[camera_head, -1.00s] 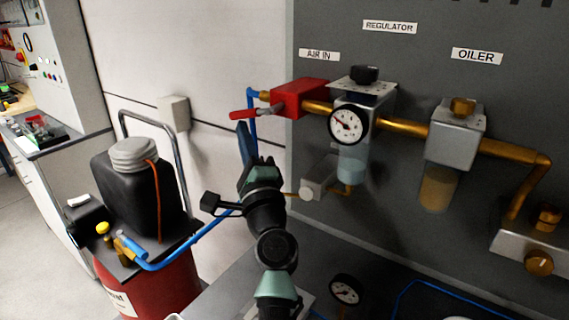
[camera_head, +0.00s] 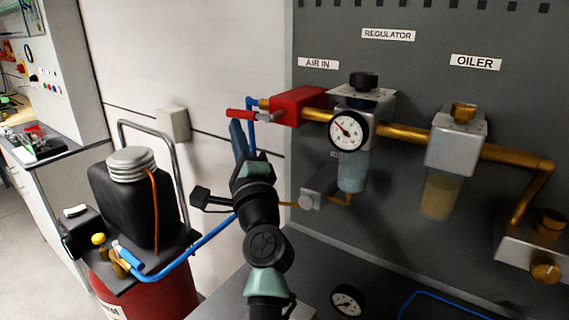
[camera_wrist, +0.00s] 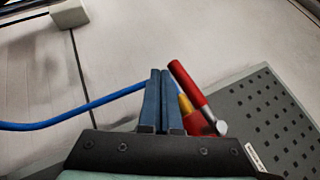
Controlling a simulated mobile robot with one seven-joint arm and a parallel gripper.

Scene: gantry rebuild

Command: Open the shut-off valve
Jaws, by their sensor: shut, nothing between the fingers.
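The shut-off valve (camera_head: 298,106) is a red block under the AIR IN label in the head view. Its red lever (camera_head: 243,114) sticks out to the left from a grey pivot. The lever (camera_wrist: 188,84) also shows in the wrist view, just right of my fingers. My gripper (camera_head: 236,126) is just below the lever in the head view, with its blue fingers pointing up. In the wrist view my gripper (camera_wrist: 160,74) has its two fingers together and empty. I cannot tell whether a finger touches the lever. The valve body is partly hidden behind the fingers and lever there.
A regulator with a gauge (camera_head: 348,130) and an oiler (camera_head: 455,138) sit right of the valve on the brass pipe. A blue hose (camera_head: 195,243) runs from a cart with a black canister (camera_head: 135,202) at left. A wall box (camera_head: 173,123) is behind.

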